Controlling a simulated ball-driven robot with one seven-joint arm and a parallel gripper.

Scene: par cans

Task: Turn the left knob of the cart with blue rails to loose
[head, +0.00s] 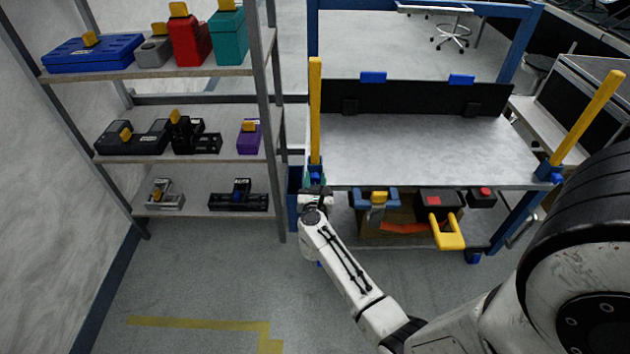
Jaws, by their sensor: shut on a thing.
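The cart with blue rails (420,150) stands right of centre, with a grey top and a yellow post at each front corner. A blue holder (315,168) sits at the foot of the left post. My gripper (315,187) is at this front left corner, just below the holder, shut on the left knob. The knob is mostly hidden by my gripper and wrist, so its turn position cannot be told. A matching blue holder (548,171) is at the foot of the right yellow post.
A shelf rack (210,156) with cases and tools stands left of the cart. The cart's lower shelf holds a tool with a yellow handle (447,236) and other items. The cart top is bare. Floor in front is open, with a yellow line (200,323).

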